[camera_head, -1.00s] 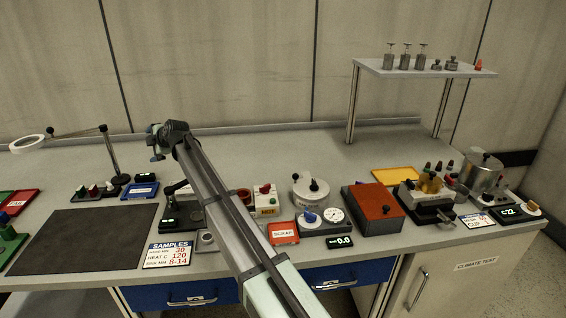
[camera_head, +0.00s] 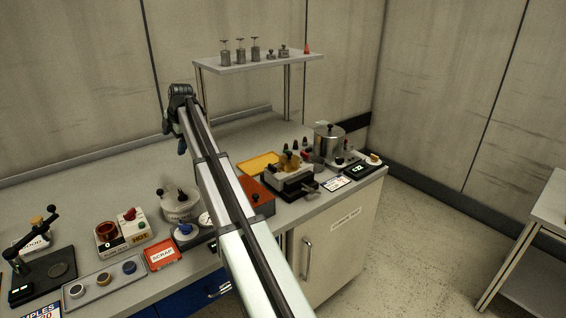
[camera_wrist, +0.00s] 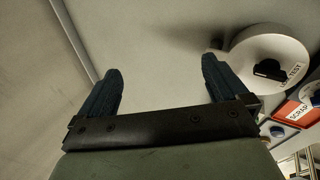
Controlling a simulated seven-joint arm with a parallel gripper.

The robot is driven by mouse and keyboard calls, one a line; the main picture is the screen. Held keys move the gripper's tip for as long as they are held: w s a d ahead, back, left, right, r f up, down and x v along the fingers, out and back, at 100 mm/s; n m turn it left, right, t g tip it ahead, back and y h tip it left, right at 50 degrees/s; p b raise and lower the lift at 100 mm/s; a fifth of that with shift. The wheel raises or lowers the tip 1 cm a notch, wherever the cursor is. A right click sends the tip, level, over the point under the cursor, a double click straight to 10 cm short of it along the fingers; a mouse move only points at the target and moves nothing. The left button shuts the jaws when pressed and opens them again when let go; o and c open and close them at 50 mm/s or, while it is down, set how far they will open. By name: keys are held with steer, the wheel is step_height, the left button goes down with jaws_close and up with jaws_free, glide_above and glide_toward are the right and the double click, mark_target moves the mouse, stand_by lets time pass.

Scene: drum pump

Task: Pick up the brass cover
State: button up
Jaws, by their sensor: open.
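A brass-coloured piece (camera_head: 288,162) sits on top of a small grey and black device (camera_head: 292,181) at the right part of the bench. A smaller brass-coloured ring-like piece (camera_head: 102,278) lies in a grey tray (camera_head: 82,290) at the front left. I cannot tell for certain which is the brass cover. My gripper (camera_wrist: 160,70) is open and empty, its two dark fingers spread over bare bench in the wrist view. In the head view it is up over the back of the bench, away from both pieces. Neither brass piece can be made out in the wrist view.
A white round pot (camera_wrist: 262,55) is just right of my fingers. An orange-red box (camera_head: 258,198), a yellow tray (camera_head: 260,163) and a steel pot (camera_head: 329,143) crowd the bench's right. A raised shelf (camera_head: 255,62) holds weights. The back left bench is clear.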

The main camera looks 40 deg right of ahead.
steer(key=s+d+r+m+g, duration=0.1)
steer(key=s+d, duration=0.2)
steer(key=d, duration=0.3)
steer(key=s+d+h, duration=0.1)
steer(key=s+d, duration=0.3)
steer(key=d, duration=0.3)
steer(key=s+d+r+m+g, duration=0.1)
steer(key=s+d, duration=0.2)
steer(key=d, duration=0.3)
steer(key=m+g, duration=0.2)
steer(key=g, duration=0.1)
glide_toward(290, 153)
steer(key=f, duration=0.6)
steer(key=shift+s+a+f, duration=0.1)
steer(key=shift+s+a, duration=0.05)
steer(key=shift+a, duration=0.1)
steer(key=shift+w+d+f, duration=0.1)
steer(key=shift+w+f, duration=0.1)
steer(key=shift+f, duration=1.35)
steer(key=shift+w+f, duration=0.2)
steer(key=shift+f, duration=1.35)
steer(key=shift+h, duration=0.3)
steer(key=c, duration=1)
steer(key=shift+r, duration=0.15)
